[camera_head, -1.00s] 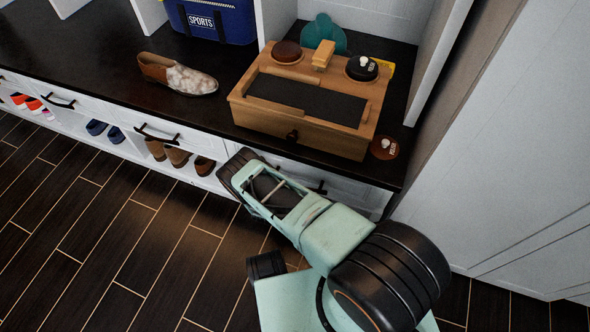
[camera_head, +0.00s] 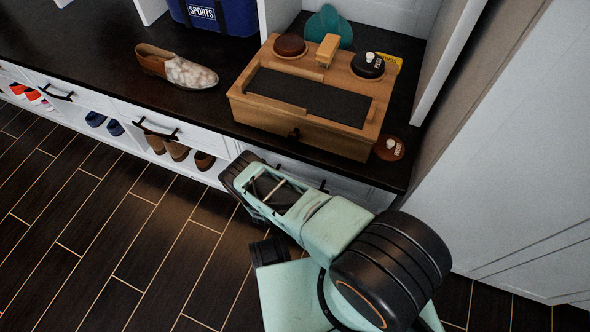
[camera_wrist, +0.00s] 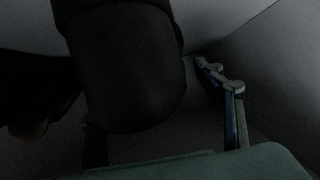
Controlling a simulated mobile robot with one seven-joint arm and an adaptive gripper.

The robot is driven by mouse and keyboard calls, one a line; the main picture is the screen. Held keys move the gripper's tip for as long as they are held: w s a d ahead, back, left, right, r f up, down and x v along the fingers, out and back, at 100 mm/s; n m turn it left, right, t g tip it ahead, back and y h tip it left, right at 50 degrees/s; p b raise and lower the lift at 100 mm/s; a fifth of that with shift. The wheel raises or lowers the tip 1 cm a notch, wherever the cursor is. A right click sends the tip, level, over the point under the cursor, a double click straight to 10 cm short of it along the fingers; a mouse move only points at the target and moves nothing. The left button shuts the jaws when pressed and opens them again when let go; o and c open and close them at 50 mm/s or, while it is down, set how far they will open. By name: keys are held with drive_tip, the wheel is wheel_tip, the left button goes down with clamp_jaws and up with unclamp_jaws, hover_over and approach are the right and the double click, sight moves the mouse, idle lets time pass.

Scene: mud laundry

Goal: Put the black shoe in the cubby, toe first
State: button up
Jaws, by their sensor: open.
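In the wrist view, a large black rounded form (camera_wrist: 125,70), which looks like the black shoe, lies in a dark, pale-walled space that looks like the inside of a cubby. My gripper (camera_wrist: 150,98) is open, with one finger on each side of the lower end of this form. I see a gap between the form and the right finger; contact on the left is too dark to tell. In the head view my arm reaches to the cubby row (camera_head: 82,130) under the counter. My fingers and the black shoe are hidden there.
Brown shoes (camera_head: 177,150) and blue shoes (camera_head: 96,119) sit in cubbies further left. A wooden shoe-care box (camera_head: 300,135) and a brown-and-white shoe (camera_head: 190,73) stand on the dark counter (camera_head: 100,50). A drawer front (camera_head: 345,193) is close above my arm. Another dark, brownish shape (camera_wrist: 30,130) lies left.

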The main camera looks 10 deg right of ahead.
drive_tip(key=p+v, duration=0.4)
drive_tip(key=v, duration=0.8)
